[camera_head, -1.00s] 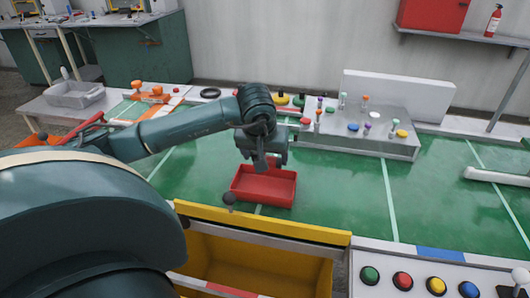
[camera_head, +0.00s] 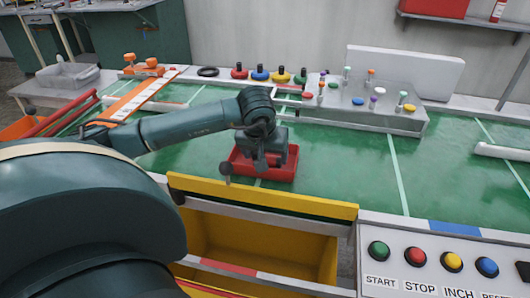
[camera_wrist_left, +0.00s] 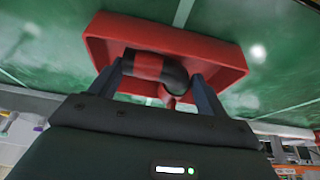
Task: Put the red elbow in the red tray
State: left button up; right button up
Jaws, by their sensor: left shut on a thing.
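The red tray (camera_head: 285,173) is on the green table, and its rim also shows in the left wrist view (camera_wrist_left: 222,55). My left gripper (camera_head: 262,165) is over the tray, pointing down, with its fingers at or below rim height. In the left wrist view the fingers (camera_wrist_left: 158,72) are shut on the red elbow (camera_wrist_left: 147,66), a bent piece with a red end and a dark bend. The elbow lies within the tray's outline there; whether it touches the floor I cannot tell. In the head view the gripper hides it. My right gripper is out of view.
A yellow-edged bin (camera_head: 265,200) stands in front of the tray, beside a button panel (camera_head: 430,268). A grey metal stand (camera_head: 365,118) with small coloured parts is at the back right. Several coloured knobs (camera_head: 260,74) line the back edge. Green table right of the tray is clear.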

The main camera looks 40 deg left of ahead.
pick_arm(q)
jog(key=shift+f, duration=0.25)
jog(key=o, duration=1)
jog(key=shift+r, duration=0.1)
jog(key=p+v, duration=0.2)
jog(key=v, duration=0.4)
jog(key=w+p+v, duration=0.1)
jog(key=p+v, duration=0.2)
jog(key=v, duration=0.4)
jog(key=w+a+r+p+v, duration=0.1)
jog(key=p+v, duration=0.1)
jog(key=v, duration=0.4)
jog(key=shift+r, duration=0.2)
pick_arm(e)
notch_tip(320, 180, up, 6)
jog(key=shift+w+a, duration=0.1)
